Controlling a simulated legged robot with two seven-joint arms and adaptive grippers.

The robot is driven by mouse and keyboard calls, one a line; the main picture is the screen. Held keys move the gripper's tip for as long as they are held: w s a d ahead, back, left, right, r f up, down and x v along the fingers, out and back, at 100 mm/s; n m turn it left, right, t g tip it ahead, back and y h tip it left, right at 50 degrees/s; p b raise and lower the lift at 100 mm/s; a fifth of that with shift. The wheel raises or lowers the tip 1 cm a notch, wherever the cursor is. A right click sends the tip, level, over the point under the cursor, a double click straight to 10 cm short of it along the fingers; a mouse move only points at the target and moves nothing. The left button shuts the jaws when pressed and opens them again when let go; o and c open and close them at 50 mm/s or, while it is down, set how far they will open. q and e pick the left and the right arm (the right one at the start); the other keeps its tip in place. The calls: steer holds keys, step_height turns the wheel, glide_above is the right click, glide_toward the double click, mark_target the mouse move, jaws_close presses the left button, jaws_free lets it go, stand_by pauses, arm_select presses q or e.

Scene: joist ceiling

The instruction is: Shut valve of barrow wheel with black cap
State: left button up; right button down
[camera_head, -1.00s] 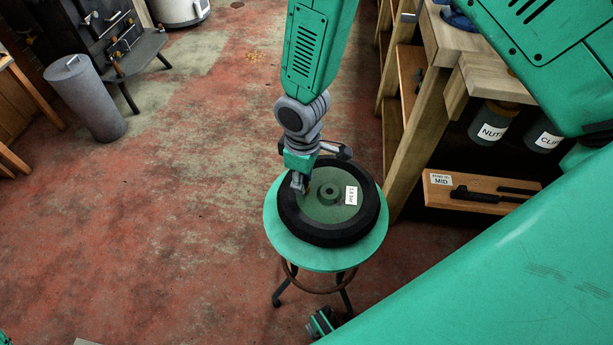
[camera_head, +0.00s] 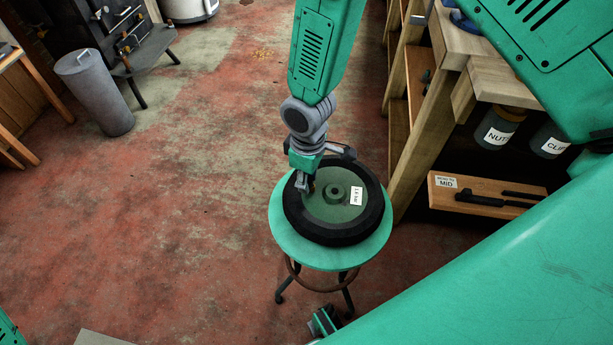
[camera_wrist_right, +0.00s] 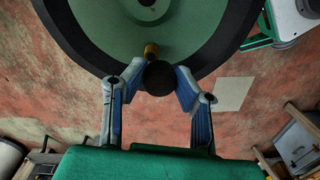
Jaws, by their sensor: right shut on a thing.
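The barrow wheel (camera_head: 338,235) has a black tyre and a green hub and lies flat on a round green stool (camera_head: 285,240). A white pressure label is on its hub. My right gripper (camera_head: 304,184) reaches down over the left part of the wheel. In the right wrist view, its fingertips (camera_wrist_right: 158,80) are shut on the round black cap (camera_wrist_right: 160,78). A small brass valve (camera_wrist_right: 151,50) on the wheel shows just beyond the cap. The cap and valve meet in the picture, but I cannot tell whether the cap is seated.
A wooden bench (camera_head: 420,150) with labelled jars and a tool shelf (camera_head: 470,198) stands close to the right of the stool. A grey cylinder (camera_head: 98,98) stands at the left. The red floor left of the stool is clear.

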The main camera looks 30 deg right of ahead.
steer(key=shift+d+f, duration=0.15)
steer(key=shift+d, duration=0.5)
steer(key=shift+a, duration=0.5)
steer(key=shift+d+f, duration=0.45)
steer(key=shift+f, duration=0.05)
arm_select(q)
steer(key=shift+d+r, duration=0.1)
steer(key=shift+d, duration=0.45)
arm_select(e)
steer(key=shift+f, duration=0.1)
steer(key=shift+a+f, duration=0.1)
steer(key=shift+a, duration=0.05)
arm_select(q)
steer(key=shift+a, duration=0.2)
arm_select(e)
steer(key=shift+a, duration=0.15)
arm_select(q)
steer(key=shift+s, duration=0.1)
arm_select(e)
steer(key=shift+s+f, duration=0.2)
steer(key=shift+f, duration=0.05)
